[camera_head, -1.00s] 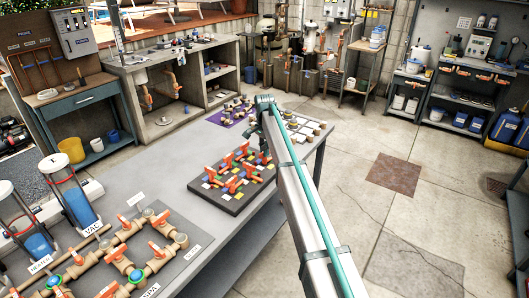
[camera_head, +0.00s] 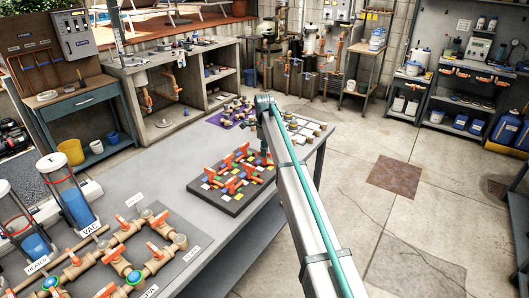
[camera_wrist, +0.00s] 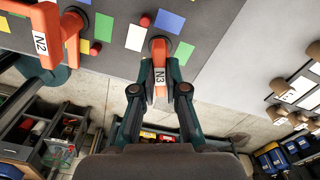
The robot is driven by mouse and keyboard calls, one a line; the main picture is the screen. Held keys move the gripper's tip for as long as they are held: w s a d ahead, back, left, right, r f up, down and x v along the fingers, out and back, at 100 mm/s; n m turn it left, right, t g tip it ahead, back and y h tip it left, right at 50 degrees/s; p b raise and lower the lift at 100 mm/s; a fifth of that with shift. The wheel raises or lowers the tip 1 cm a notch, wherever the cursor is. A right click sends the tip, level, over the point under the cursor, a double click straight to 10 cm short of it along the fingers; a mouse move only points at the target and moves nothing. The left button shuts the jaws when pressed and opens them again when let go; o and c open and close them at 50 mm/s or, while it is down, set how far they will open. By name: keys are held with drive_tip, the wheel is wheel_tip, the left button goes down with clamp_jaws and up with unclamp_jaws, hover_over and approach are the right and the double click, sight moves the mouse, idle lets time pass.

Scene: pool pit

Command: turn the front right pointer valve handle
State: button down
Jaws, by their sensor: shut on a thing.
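A dark board (camera_head: 206,195) on the grey workbench carries several orange pointer valve handles among coloured squares. In the wrist view the handle labelled N3 (camera_wrist: 160,77) stands between the two fingers of my gripper (camera_wrist: 160,92). My gripper is shut on this handle, with a fingertip on each side of it. Another orange handle, labelled N2 (camera_wrist: 44,40), is to its left in the wrist view. In the head view my gripper (camera_head: 264,158) is at the board's right edge, partly hidden by my arm, and the gripped handle is hard to make out there.
A panel of tan pipes with orange handles (camera_head: 122,228) lies at the bench's near left. A purple mat (camera_head: 222,122) with fittings lies beyond the board. A white rack with fittings (camera_head: 312,127) is near the bench's far right corner. The floor (camera_head: 400,215) to the right is clear.

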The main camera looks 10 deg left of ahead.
drive_tip(key=m, duration=0.4)
drive_tip(key=shift+r, duration=0.1)
idle(0.4)
drive_tip(key=c, duration=1.2)
unclamp_jaws()
drive_tip(key=shift+r, duration=0.1)
wheel_tip(320, 180, up, 12)
